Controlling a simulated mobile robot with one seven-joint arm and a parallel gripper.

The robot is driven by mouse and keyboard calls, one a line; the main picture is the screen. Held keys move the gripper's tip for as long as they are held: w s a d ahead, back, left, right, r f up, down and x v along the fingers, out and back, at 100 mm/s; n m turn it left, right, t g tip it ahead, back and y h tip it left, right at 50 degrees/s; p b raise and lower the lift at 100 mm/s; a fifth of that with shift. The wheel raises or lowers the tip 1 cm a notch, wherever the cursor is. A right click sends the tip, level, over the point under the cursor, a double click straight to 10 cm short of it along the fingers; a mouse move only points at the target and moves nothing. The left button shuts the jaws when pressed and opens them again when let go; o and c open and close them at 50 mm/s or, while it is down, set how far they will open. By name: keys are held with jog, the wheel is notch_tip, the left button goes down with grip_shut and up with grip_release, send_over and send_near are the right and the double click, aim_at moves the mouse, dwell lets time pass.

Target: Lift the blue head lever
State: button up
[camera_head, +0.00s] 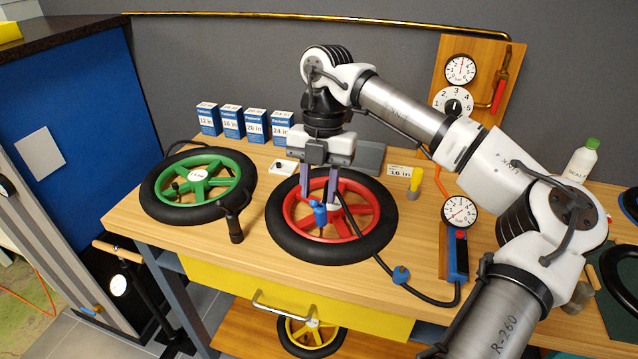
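The wheel has a black tyre and lies flat on the wooden bench. My gripper (319,199) points down over the wheel with its two fingers apart. The blue head shows just below and between the fingertips. I cannot tell whether a finger touches it. The lever's exact angle is too small to make out.
A green wheel (211,186) with a black tyre lies to the left. Several blue-and-white boxes (256,125) stand behind. A black hose with a blue piece (401,274) runs right to a pump gauge (459,213). A yellow drawer (230,287) is under the bench.

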jog(key=a+b+v, duration=0.1)
jog(key=v, duration=1.2)
jog(key=shift+d+r, duration=0.4)
jog(key=shift+d, duration=0.1)
